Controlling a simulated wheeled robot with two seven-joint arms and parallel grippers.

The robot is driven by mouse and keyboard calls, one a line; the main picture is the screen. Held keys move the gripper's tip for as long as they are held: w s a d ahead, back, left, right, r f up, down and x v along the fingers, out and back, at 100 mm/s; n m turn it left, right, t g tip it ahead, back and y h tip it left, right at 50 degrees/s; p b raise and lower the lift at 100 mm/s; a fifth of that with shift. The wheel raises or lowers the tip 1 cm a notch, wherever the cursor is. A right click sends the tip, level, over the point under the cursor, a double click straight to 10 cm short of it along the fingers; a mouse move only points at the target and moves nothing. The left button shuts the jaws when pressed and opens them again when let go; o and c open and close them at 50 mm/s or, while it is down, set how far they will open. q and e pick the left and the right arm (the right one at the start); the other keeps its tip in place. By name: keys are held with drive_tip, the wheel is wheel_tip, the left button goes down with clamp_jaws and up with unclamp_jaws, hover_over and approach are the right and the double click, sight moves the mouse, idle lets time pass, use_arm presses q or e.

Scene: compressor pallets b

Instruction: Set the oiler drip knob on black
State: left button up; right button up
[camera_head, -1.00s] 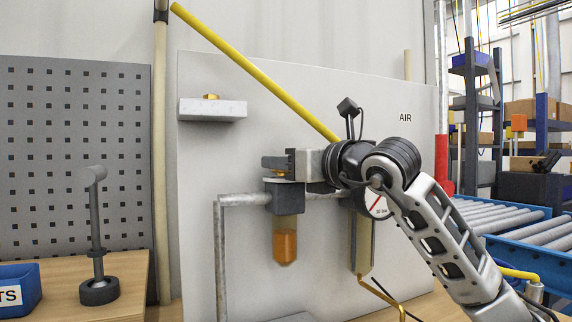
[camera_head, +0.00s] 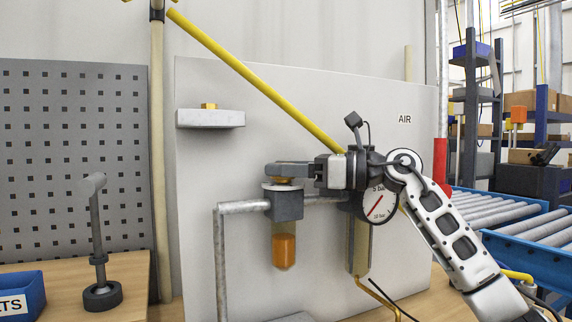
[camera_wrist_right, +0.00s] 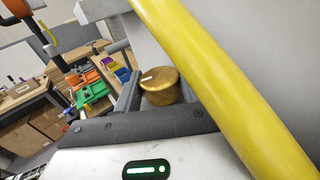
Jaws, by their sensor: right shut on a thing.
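The oiler is a dark grey block (camera_head: 287,204) on a pipe, with a clear bowl of amber oil (camera_head: 284,250) below it. Its brass drip knob (camera_head: 288,181) sits on top, above a pale disc (camera_head: 274,187), mostly hidden by my fingers in the head view. My right gripper (camera_head: 290,170) reaches in from the right and is shut on the knob. In the right wrist view the round brass knob (camera_wrist_right: 160,88) lies between the fingers, with a white mark on its top. No black mark can be made out. My left gripper is out of view.
A pressure gauge (camera_head: 380,202) is close behind my right wrist. A grey ledge (camera_head: 211,118) with a brass piece is at upper left.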

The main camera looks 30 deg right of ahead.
idle(0.4)
drive_tip(key=o, duration=1)
drive_tip(key=shift+c, duration=0.2)
drive_tip(key=shift+s+r, duration=0.1)
drive_tip(key=shift+d, duration=0.1)
